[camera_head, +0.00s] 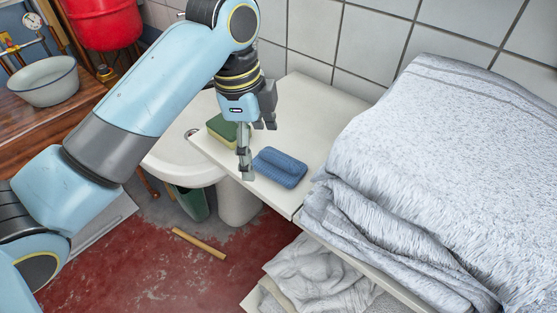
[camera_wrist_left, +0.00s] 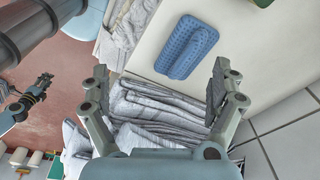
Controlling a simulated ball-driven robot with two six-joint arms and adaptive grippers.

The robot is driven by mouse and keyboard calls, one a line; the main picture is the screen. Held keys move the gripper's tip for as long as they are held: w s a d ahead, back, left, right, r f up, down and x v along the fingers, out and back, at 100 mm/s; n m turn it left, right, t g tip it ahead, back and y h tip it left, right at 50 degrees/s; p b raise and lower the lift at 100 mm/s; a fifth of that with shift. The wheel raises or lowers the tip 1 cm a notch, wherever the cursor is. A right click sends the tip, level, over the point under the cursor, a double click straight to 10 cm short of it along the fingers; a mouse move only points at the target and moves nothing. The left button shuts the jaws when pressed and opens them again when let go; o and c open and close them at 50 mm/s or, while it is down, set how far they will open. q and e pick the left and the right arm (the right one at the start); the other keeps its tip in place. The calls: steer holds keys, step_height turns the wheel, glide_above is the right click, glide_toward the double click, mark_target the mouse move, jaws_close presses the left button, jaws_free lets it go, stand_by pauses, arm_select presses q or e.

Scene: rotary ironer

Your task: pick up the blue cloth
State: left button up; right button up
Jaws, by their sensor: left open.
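The blue cloth (camera_head: 280,167) is a folded, ribbed bundle lying on the white shelf (camera_head: 300,100). It also shows in the left wrist view (camera_wrist_left: 187,46), beyond the fingertips and between their lines. My left gripper (camera_head: 258,152) is open and empty, pointing down just left of the cloth in the head view, apart from it as far as I can see. Its two fingers show spread in the left wrist view (camera_wrist_left: 160,72). A dark gripper, which looks like my right one (camera_wrist_left: 42,84), is small at the left of that view; its jaws are unclear.
A green and yellow sponge (camera_head: 222,131) sits behind the left gripper on the shelf. A large pile of grey-white towels (camera_head: 440,160) stands close on the right. More folded fabric (camera_head: 320,275) lies below. A white basin (camera_head: 180,165) is at the left, and a tiled wall runs behind.

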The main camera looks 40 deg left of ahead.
mark_target(279, 157)
arm_select(q)
steer(key=w+r+m, duration=0.1)
steer(key=w+m, duration=0.1)
steer(key=w, duration=0.1)
steer(key=w+r+m, duration=0.1)
steer(key=m, duration=0.1)
steer(key=shift+w+a+r+g+h, duration=0.15)
steer(key=shift+w+r+g+h, duration=0.15)
steer(key=shift+g, duration=0.1)
steer(key=shift+w+m, duration=0.25)
steer(key=shift+m, duration=0.05)
steer(key=shift+f+b, duration=0.35)
steer(key=shift+b, duration=0.15)
steer(key=shift+d+f+b, duration=0.2)
steer(key=shift+f+b, duration=1)
steer(key=shift+f, duration=0.05)
steer(key=shift+d+f, duration=0.2)
steer(key=shift+f, duration=0.8)
step_height(279, 157, down, 5)
steer(key=shift+w+d+f+p, duration=0.15)
steer(key=shift+p, duration=0.2)
arm_select(e)
steer(key=f, duration=0.2)
steer(key=shift+a+f, duration=0.35)
steer(key=shift+f, duration=0.05)
arm_select(q)
steer(key=c, duration=1.2)
arm_select(e)
steer(key=shift+a, duration=0.25)
